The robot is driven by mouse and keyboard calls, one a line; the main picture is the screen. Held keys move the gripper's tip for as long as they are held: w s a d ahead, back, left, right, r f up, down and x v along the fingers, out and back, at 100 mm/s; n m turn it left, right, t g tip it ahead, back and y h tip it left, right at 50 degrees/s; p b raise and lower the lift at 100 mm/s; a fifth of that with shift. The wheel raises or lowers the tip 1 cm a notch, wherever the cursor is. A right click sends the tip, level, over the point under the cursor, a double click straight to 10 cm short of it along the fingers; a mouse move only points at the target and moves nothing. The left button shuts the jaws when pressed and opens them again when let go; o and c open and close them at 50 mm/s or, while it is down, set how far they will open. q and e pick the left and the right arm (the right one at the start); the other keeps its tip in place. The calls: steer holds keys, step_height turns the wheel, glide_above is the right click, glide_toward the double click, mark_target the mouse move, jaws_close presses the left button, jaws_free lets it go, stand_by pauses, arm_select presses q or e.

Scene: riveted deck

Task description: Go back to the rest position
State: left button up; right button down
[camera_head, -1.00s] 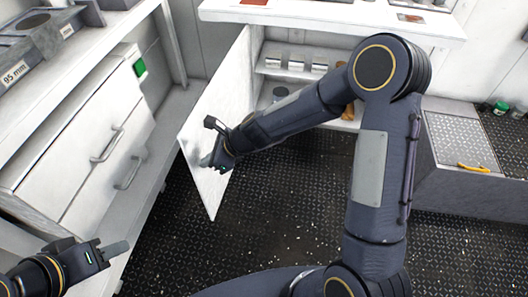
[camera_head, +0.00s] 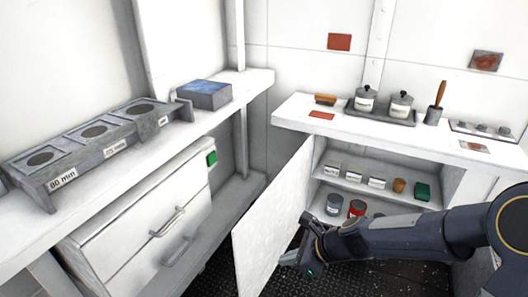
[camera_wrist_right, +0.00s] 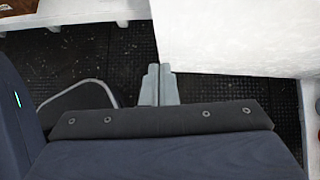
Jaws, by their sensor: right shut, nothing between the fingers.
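My right gripper (camera_head: 291,259) is at the lower middle of the head view, close to the lower part of the open white cabinet door (camera_head: 270,222). In the right wrist view its two fingers (camera_wrist_right: 159,84) are together with nothing between them, and the door (camera_wrist_right: 235,40) fills the upper right. I cannot tell whether the fingers touch the door. My right arm comes in from the right, in front of the lower cabinet opening. My left gripper is out of the head view.
The counter (camera_head: 420,142) carries two lidded pots (camera_head: 366,98). A drawer unit (camera_head: 150,220) stands left under a bench with a gauge block (camera_head: 95,140). Dark deck floor shows below.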

steer(key=s+d+r+n+t+h+p, duration=0.1)
steer(key=s+d+r+n+h+p, duration=0.1)
steer(key=s+d+r+n+p, duration=0.3)
steer(key=s+d+r+n+t+h+p, duration=0.1)
steer(key=s+d+r+n+p, duration=0.3)
steer(key=s+d+r+n, duration=0.4)
steer(key=s+r+n+h, duration=0.1)
steer(key=s+r+n, duration=0.5)
steer(key=s+n, duration=0.2)
steer(key=shift+s+r+p, duration=0.25)
steer(key=shift+s+p, duration=0.15)
steer(key=shift+s, duration=0.05)
